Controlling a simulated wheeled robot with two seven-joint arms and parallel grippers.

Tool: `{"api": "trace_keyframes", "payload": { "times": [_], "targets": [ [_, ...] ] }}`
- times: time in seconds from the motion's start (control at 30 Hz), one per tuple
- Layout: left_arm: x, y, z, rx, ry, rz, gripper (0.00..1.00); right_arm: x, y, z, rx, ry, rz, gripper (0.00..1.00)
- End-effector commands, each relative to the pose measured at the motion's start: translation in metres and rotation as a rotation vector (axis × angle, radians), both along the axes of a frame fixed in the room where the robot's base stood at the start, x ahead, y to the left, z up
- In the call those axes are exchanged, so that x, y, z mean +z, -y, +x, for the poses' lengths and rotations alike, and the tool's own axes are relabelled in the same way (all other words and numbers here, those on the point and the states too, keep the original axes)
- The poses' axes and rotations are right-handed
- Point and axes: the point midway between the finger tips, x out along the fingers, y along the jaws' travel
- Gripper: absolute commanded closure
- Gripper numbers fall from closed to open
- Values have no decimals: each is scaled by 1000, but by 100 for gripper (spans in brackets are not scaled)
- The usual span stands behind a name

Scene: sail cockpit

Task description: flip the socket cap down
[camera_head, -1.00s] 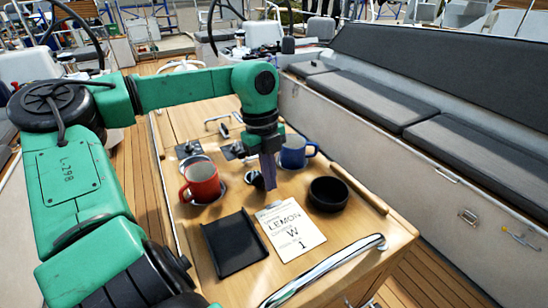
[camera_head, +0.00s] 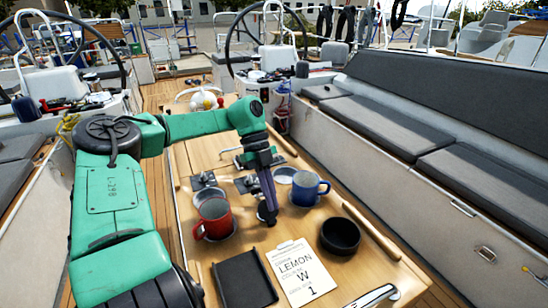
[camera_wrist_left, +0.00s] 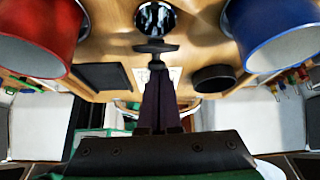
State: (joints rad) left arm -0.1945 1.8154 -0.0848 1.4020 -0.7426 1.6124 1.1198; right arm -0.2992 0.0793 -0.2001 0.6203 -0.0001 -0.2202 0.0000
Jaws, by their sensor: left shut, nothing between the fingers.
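My left gripper (camera_head: 271,220) points down at the table between the red mug and the blue mug, shut with nothing in it. In the left wrist view its fingertips (camera_wrist_left: 157,70) are right at the black socket cap (camera_wrist_left: 155,47); I cannot tell whether they touch it. The cap appears raised beside the round, shiny socket (camera_wrist_left: 155,17). In the head view only a dark bit of the cap (camera_head: 262,212) shows beside the fingers, and the socket is mostly hidden. My right gripper is not in view.
The red mug (camera_head: 214,219) stands left of the gripper and the blue mug (camera_head: 306,188) right. A black bowl (camera_head: 340,236), a lettered card (camera_head: 296,272) and a black tray (camera_head: 244,281) lie on the near side. A wooden rail (camera_head: 372,226) edges the table's right.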

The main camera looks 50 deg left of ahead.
Motion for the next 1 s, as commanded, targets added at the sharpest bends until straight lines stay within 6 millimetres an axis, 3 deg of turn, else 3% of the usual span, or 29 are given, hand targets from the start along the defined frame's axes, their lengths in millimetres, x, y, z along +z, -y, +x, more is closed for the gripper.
{"api": "trace_keyframes", "payload": {
  "times": [0.23, 1.0],
  "targets": [
    [-7, -16, 5, 3, -3, 3, 100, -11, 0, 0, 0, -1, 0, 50],
    [12, -15, 5, 0, 0, 1, 100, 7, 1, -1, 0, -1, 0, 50]
  ]
}}
